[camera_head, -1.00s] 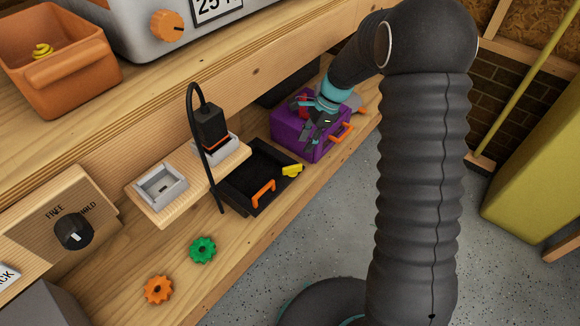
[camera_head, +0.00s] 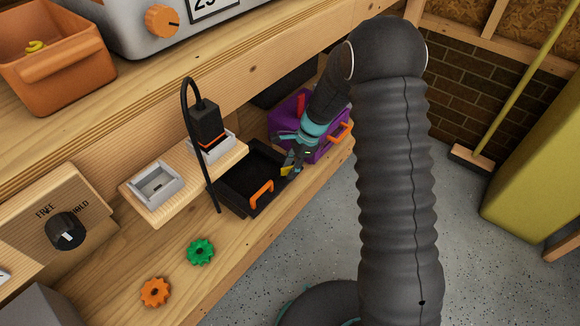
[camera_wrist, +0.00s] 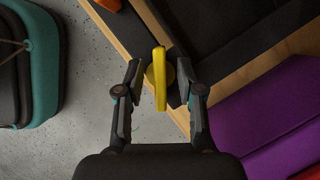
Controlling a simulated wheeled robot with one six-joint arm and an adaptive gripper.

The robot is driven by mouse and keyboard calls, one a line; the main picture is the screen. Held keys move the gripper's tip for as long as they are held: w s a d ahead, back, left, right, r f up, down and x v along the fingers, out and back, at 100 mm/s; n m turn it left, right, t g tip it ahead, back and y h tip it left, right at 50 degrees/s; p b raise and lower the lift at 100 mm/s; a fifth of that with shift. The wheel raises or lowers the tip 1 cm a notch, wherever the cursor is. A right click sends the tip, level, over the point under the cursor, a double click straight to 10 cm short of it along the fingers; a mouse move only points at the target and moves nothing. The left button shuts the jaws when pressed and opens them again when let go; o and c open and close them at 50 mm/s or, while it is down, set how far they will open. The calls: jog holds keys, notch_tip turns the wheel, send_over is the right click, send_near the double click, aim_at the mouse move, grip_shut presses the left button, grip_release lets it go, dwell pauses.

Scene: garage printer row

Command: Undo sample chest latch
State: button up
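A black box (camera_head: 237,203) with an orange handle (camera_head: 261,193) on its front sits on the lower bench. A yellow latch-like piece (camera_head: 286,171) is at its right front corner, partly hidden by my gripper (camera_head: 292,165) in the head view. In the wrist view the yellow piece (camera_wrist: 160,88) stands upright between the two fingers of my gripper (camera_wrist: 159,75). The fingers are apart, with a gap visible on each side of the piece. A purple box (camera_head: 327,151) with an orange handle (camera_head: 345,133) stands just right of the black box, partly hidden by my arm.
A wooden ledge (camera_head: 165,214) with a grey square holder (camera_head: 154,181) and a black cabled device (camera_head: 203,121) lies left of the box. A green gear (camera_head: 200,252) and an orange gear (camera_head: 155,292) lie on the bench front.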

grip_shut()
jog(key=shift+n, duration=0.3)
jog(key=n+g+p, duration=0.1)
jog(key=n, duration=0.2)
jog(key=shift+r+h, duration=0.1)
jog(key=shift+h, duration=0.2)
jog(key=shift+w+n+g+h+p, duration=0.1)
jog(key=shift+n+g+h+p, duration=0.35)
jog(key=shift+n, duration=1.15)
grip_release()
